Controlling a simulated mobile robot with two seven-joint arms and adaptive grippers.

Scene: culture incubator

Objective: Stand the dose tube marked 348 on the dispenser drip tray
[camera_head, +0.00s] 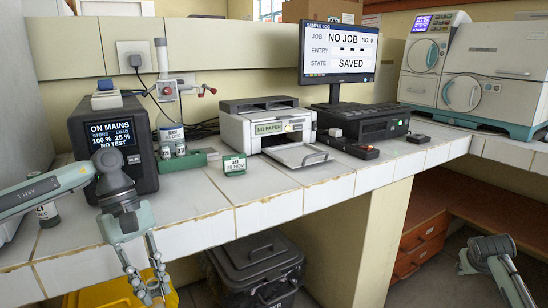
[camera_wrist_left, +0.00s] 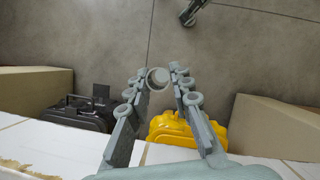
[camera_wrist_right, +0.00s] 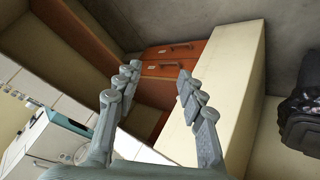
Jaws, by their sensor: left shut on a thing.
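My left gripper (camera_head: 148,292) hangs low in front of the counter edge, fingers downward. In the left wrist view the left gripper (camera_wrist_left: 160,80) is shut on a small round pale thing (camera_wrist_left: 158,77), seen end-on between the fingertips; its marking cannot be read. White-labelled tubes (camera_head: 171,134) stand by a green rack on the counter; their numbers are too small to read surely. Another small tube (camera_head: 47,213) stands at the left, partly behind my left arm. My right gripper (camera_wrist_right: 154,78) is open and empty. I cannot make out a dispenser drip tray for certain.
A green date block (camera_head: 235,165) stands at the counter's front. Behind are a black power unit (camera_head: 112,135), a "NO PAPER" printer (camera_head: 268,128) with its tray out, and a monitor (camera_head: 339,54). A black bin (camera_head: 256,270) and yellow container (camera_head: 110,295) stand below.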

